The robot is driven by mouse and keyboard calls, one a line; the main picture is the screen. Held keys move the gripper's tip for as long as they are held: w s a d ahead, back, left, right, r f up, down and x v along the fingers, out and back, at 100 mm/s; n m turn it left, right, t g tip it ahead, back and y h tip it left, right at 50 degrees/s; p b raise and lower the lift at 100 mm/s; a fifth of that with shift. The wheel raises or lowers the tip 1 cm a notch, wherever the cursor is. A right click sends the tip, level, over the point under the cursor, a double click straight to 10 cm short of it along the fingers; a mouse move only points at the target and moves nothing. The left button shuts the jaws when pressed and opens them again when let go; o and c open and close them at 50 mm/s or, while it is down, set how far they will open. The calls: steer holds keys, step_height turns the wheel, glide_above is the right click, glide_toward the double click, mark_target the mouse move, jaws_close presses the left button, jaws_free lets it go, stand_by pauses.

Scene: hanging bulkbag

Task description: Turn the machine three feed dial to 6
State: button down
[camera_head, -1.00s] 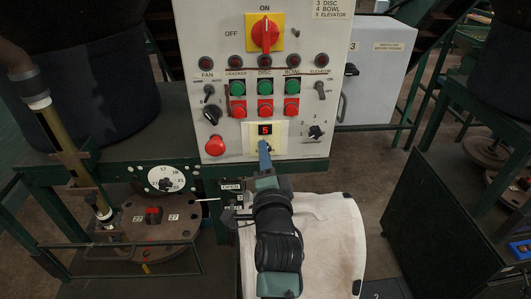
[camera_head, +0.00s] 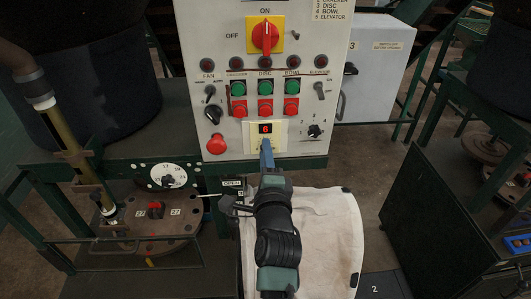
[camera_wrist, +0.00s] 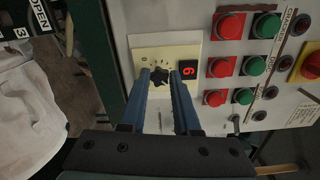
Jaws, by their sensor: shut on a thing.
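The feed dial is a small black knob (camera_wrist: 158,76) on a cream plate (camera_wrist: 150,45) low on the grey control panel (camera_head: 222,130). A red digital display (camera_head: 265,128) on the plate reads 6, and it also shows turned sideways beside the knob in the wrist view (camera_wrist: 189,69). My gripper (camera_head: 266,146) reaches up to the plate from below. In the wrist view its two blue fingers (camera_wrist: 160,76) are shut on the knob, one on each side. In the head view the fingers hide the knob.
Red and green buttons (camera_head: 265,97) sit above the plate. A red mushroom button (camera_head: 217,145) is to its left and a black selector (camera_head: 314,131) to its right. A pale bag (camera_head: 330,215) lies below the panel beside my arm.

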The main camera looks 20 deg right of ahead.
steer(key=c, duration=0.6)
jaws_free()
steer(key=b+v, duration=0.3)
steer(key=v, duration=1)
steer(key=shift+r, duration=0.1)
